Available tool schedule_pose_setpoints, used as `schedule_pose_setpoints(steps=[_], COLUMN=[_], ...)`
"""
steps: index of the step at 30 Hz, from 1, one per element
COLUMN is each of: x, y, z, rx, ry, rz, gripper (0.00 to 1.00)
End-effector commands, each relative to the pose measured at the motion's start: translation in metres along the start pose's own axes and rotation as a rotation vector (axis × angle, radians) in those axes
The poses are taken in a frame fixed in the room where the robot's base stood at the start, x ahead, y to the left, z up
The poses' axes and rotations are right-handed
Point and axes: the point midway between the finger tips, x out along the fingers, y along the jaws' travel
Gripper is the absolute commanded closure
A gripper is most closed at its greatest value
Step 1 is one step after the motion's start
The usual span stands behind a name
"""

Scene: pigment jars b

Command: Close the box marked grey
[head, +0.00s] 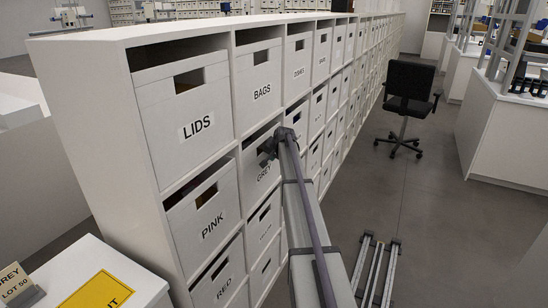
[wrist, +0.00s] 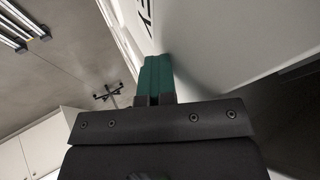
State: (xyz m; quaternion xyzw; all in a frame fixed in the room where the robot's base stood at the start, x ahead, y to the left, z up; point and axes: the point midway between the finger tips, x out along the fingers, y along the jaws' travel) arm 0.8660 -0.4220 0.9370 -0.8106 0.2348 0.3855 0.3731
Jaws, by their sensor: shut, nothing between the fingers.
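The box marked grey (head: 258,158) is a white drawer-like box in the second row of the white rack, under the box marked BAGS and right of the one marked PINK. My arm crosses in front of its right side and hides part of its label. My gripper (head: 268,150) is at its front, near the upper part. In the wrist view the green fingers (wrist: 155,72) are shut together, with nothing between them. They point at a white front with part of a dark label at the top. I cannot tell whether the fingertips touch it, or how far the box stands out.
Boxes marked LIDS (head: 186,112), BAGS (head: 259,86), PINK (head: 204,217) and RED (head: 220,278) surround it in the rack. A black swivel chair (head: 408,85) stands in the aisle at the right. A white table with a yellow sheet (head: 97,291) is at the lower left.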

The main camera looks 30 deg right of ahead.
Motion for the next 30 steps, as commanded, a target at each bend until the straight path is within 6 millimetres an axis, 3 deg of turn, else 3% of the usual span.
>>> schedule_pose_setpoints(steps=[5,11,13,15,21,25,30], x=[0.001,-0.013,-0.021,-0.054,-0.108,-0.121,-0.119], y=[-0.003,0.018,0.031,0.024,0.026,0.028,0.030], z=[-0.002,0.002,0.004,-0.001,0.000,0.002,0.003], rx=[0.000,-0.001,-0.004,-0.005,-0.005,-0.005,-0.006], ry=[0.005,0.002,0.000,-0.001,-0.001,-0.002,-0.002], rz=[-0.008,-0.007,-0.006,-0.007,-0.006,-0.005,-0.005], gripper=[1.00,1.00,1.00,1.00,1.00,1.00,1.00])
